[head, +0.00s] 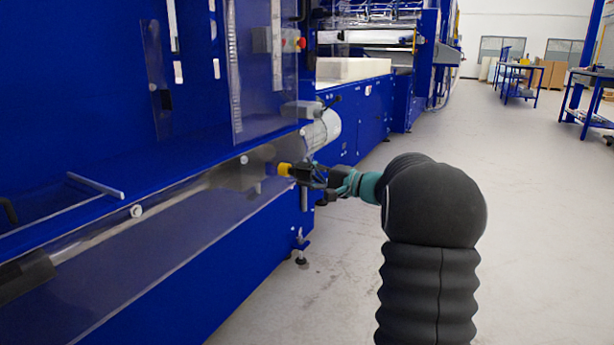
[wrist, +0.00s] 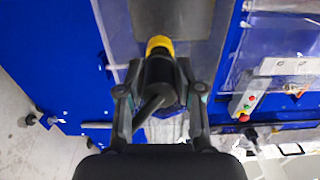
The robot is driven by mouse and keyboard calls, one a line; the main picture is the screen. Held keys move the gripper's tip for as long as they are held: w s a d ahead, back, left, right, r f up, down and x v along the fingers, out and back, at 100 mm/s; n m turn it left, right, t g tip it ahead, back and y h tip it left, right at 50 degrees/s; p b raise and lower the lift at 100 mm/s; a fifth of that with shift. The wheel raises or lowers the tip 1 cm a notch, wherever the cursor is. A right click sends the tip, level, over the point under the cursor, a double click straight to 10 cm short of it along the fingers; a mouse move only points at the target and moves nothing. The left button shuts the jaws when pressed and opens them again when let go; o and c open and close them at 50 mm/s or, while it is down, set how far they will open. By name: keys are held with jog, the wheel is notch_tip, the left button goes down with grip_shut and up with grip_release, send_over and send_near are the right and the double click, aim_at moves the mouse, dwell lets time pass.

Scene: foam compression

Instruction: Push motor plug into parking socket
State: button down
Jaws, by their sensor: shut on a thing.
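A black motor plug (wrist: 160,82) sits between the two fingers of my gripper (wrist: 158,72), which is shut on it. The plug's cable bends back toward my palm. A yellow ring (wrist: 159,44) shows at the plug's far end; I cannot tell if it belongs to the plug or to a socket. In the head view the plug (head: 304,172) and the yellow part (head: 284,169) lie in line, close to the blue machine's front. My gripper (head: 318,174) reaches it from the right. No separate parking socket can be made out, and the contact at the yellow end is unclear.
A grey cylindrical motor (head: 322,130) stands just above and behind the plug. The blue machine (head: 130,170) with clear guards fills the left, and a white foam block (head: 350,69) lies farther back. The grey floor (head: 540,220) at right is open, with workbenches in the distance.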

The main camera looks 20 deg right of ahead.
aim_at(312, 176)
jog(key=shift+x, duration=1.1)
dwell(0.4)
jog(key=c, duration=0.7)
grip_release()
jog(key=shift+s+d, duration=0.1)
jog(key=shift+b+v, duration=0.55)
jog(key=shift+v, duration=2.3)
jog(key=shift+d, duration=0.1)
jog(key=v, duration=1.2)
